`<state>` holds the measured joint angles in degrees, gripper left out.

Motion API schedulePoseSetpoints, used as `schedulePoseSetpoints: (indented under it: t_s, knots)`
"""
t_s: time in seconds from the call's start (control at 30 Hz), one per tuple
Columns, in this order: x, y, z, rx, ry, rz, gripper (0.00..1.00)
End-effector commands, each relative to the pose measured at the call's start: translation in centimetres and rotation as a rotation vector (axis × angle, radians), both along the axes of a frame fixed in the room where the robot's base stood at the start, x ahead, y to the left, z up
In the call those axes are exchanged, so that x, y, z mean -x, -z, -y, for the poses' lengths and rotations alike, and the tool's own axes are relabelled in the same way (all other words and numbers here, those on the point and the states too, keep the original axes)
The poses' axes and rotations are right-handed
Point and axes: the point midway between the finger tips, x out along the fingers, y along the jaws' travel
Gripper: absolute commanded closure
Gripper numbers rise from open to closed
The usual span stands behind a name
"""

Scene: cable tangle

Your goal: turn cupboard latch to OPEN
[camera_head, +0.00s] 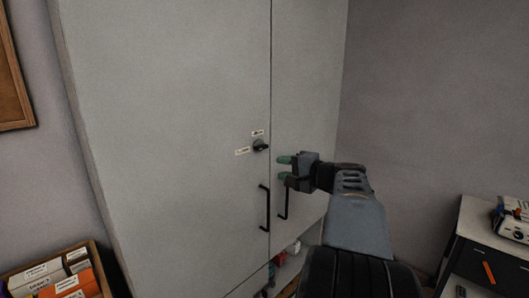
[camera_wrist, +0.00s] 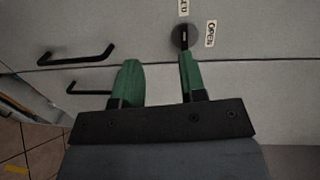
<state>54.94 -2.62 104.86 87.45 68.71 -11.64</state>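The cupboard latch (camera_head: 261,146) is a small dark knob on the left door, near the seam. It also shows in the wrist view (camera_wrist: 181,37), where its grip bar lines up with a partly cut-off label ending in "ED" (camera_wrist: 183,7). The OPEN label (camera_wrist: 210,33) is beside the knob, a quarter turn away; in the head view it is above the knob (camera_head: 258,133). My gripper (camera_head: 284,168) has its green fingers apart with nothing between them, right of and slightly below the latch. In the wrist view, one fingertip overlaps the knob's edge; contact cannot be told.
Two black bar handles (camera_head: 264,208) (camera_head: 285,200) stick out below the latch. A box of cartons (camera_head: 55,282) is at the lower left. A dark-fronted cabinet (camera_head: 480,262) with a device on it stands at the right.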

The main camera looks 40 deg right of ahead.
Motion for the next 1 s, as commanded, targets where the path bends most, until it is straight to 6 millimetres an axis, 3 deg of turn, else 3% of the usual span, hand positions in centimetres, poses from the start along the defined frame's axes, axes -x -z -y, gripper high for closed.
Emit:
schedulePoseSetpoints:
  t_s: [0.03,0.1,0.2,0.7,1.0]
  knots:
    - [0.4,-0.6,1.6,-0.016,0.030,0.037,0.62]
    - [0.6,-1.4,2.9,-0.031,0.056,0.078,0.62]
    - [0.2,-2.0,3.7,-0.043,0.073,0.107,0.62]
    - [-8.6,-2.3,2.2,-0.045,0.076,0.111,0.62]
    - [-11.7,-2.1,1.6,-0.043,0.078,0.111,0.62]
